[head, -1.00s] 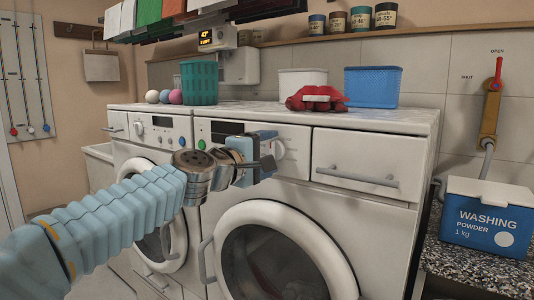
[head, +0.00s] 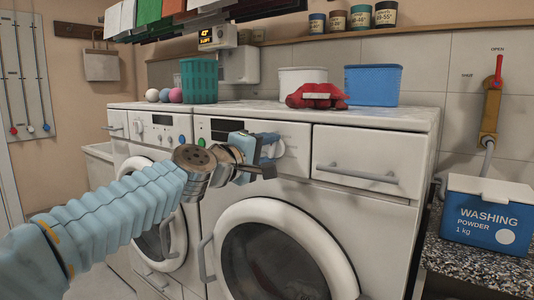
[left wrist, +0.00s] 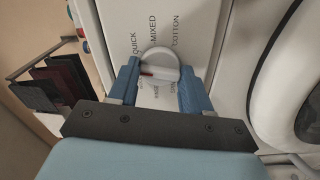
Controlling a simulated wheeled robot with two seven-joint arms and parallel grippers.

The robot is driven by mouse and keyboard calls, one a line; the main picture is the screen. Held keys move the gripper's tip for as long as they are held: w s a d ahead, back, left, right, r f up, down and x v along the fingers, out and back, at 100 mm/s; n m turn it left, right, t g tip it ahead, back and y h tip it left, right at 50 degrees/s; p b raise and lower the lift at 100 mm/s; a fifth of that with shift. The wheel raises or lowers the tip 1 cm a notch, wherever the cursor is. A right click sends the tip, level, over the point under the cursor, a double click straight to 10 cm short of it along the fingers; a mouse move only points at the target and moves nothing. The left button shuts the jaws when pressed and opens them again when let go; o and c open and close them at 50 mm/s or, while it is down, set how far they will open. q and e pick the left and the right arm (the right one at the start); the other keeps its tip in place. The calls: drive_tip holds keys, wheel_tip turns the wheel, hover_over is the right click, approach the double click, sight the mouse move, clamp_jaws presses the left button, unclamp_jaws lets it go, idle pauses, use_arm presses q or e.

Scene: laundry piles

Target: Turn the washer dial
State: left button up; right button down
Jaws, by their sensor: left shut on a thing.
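The washer dial (left wrist: 165,60) is a round white knob with a raised grip and a red mark. It sits on the front panel of the right washer (head: 400,215), with labels QUICK, MIXED and COTTON around it; lower labels are partly hidden. My left gripper (left wrist: 158,80) has its two blue fingers on either side of the dial and is shut on it. The red mark lies toward the left finger in the left wrist view. In the head view my left gripper (head: 270,148) covers most of the dial. My right gripper is not in view.
A drawer with a grey handle (head: 357,174) is right of the dial. The round door (head: 330,235) is below. A red cloth (head: 317,96), blue bin (head: 373,85) and green basket (head: 198,80) stand on top. A washing powder box (head: 490,215) is at the right.

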use_arm(q)
drive_tip(key=m+b, duration=0.2)
drive_tip(key=m, duration=0.4)
drive_tip(key=shift+f, duration=0.2)
drive_tip(key=m+b, duration=0.2)
drive_tip(key=m, duration=0.4)
drive_tip(key=m+b, duration=0.1)
drive_tip(key=m, duration=0.8)
drive_tip(key=shift+b, duration=0.4)
drive_tip(key=shift+m, duration=0.4)
drive_tip(key=o, duration=1.1)
drive_tip(key=shift+r, duration=0.15)
drive_tip(key=shift+c, duration=0.2)
